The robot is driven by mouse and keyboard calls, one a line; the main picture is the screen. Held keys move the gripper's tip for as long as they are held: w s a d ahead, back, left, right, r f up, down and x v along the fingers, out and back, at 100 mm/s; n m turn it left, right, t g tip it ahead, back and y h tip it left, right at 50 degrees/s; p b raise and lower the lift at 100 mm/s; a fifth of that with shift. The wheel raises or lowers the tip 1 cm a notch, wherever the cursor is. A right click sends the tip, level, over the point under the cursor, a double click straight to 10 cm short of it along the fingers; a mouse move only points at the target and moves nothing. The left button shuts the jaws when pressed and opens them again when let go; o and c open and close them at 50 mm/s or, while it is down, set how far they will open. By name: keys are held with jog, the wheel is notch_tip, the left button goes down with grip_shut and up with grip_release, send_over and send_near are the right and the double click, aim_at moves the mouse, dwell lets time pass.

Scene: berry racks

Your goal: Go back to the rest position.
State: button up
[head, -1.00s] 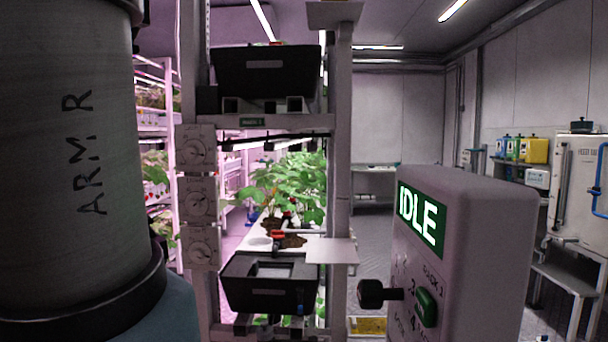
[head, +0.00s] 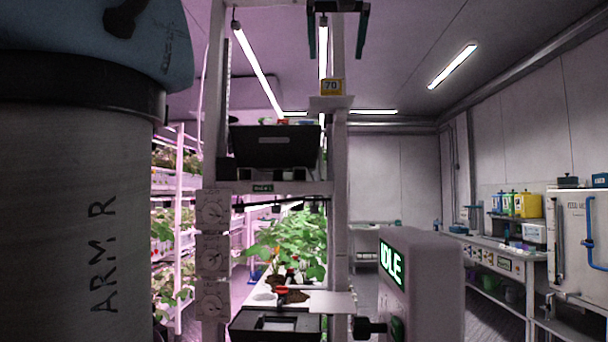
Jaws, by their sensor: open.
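My gripper (head: 337,54) shows at the top of the head view, its two dark fingers hanging down, apart and empty. Below it, a yellow block marked 70 (head: 331,87) stands on a small pale ledge (head: 330,103) at the top of the rack's right post. The fingers are clear of the block in the picture. The rest of my arm near the gripper is cut off by the top edge. A large link of my arm, marked ARM R, fills the left side.
The rack holds an upper black crate (head: 275,147) and a lower black crate (head: 274,325), with leafy plants (head: 291,246) between. A grey box (head: 434,285) with a green IDLE display stands close at right. Benches line the right wall.

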jog(key=w+a+f+m+g, duration=0.1)
jog(key=w+f+g, duration=0.15)
jog(key=f, duration=0.95)
jog(key=w+a+f+g, duration=0.2)
jog(key=w+f, duration=0.2)
jog(key=f, duration=0.9)
jog(key=w+a+f+m+g, duration=0.15)
jog(key=w+f, duration=0.25)
jog(key=f, duration=0.8)
jog(key=s+a+f+g, duration=0.1)
jog(key=s+a+f, duration=0.2)
jog(key=f, duration=0.6)
jog(key=s+a+f+n+g, duration=0.1)
jog(key=s+a+f+g, duration=0.1)
jog(key=s+f, duration=0.6)
jog(key=s+a+f+n+g, duration=0.1)
jog(key=s+a+f+g, duration=0.1)
jog(key=s+f, duration=0.4)
notch_tip(320, 180, down, 6)
jog(key=shift+a+r, duration=0.15)
jog(key=shift+a, duration=0.65)
jog(key=shift+c, duration=0.2)
